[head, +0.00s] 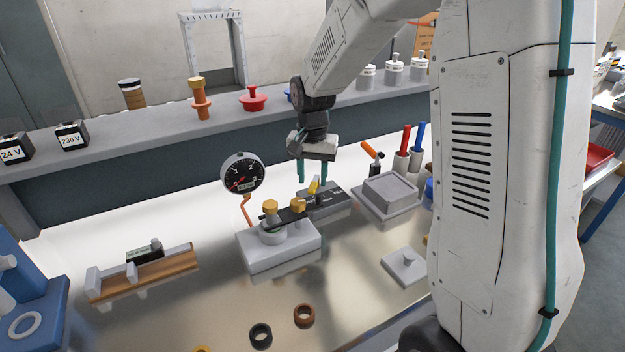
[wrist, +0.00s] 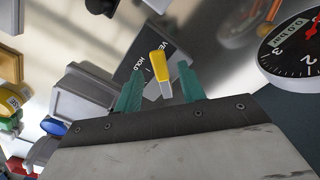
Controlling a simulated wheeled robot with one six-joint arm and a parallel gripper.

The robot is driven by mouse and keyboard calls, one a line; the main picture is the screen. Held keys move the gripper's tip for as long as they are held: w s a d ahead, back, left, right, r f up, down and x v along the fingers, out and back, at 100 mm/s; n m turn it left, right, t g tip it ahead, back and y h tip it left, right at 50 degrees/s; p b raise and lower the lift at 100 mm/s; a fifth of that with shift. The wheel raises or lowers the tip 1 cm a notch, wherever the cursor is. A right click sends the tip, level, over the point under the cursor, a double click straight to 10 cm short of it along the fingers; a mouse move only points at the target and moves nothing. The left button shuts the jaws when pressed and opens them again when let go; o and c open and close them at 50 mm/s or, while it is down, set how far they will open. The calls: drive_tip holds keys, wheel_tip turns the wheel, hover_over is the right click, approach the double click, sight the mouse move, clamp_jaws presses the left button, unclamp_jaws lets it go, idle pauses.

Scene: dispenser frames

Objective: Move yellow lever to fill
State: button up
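The yellow lever (head: 314,186) stands on a dark labelled plate (head: 335,196) on top of a small grey block on the bench. In the wrist view the lever (wrist: 159,67) has a yellow grip and a pale lower end. The plate there (wrist: 136,66) shows "HOLD" and part of a word starting "VE"; I see no "FILL" label. My gripper (head: 312,178) is open, with its green fingers pointing down at the lever. In the wrist view, the fingers of my gripper (wrist: 159,86) are on either side of the lever, with gaps on both sides.
A round pressure gauge (head: 243,174) stands left of the lever; the wrist view shows "0.0 bar" on it (wrist: 295,48). A grey block with brass knobs (head: 280,248) is in front. A grey lidded box (head: 390,192) is close on the right. Two rings lie on the bench front.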

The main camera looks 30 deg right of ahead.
drive_tip(key=shift+f, duration=0.85)
clamp_jaws()
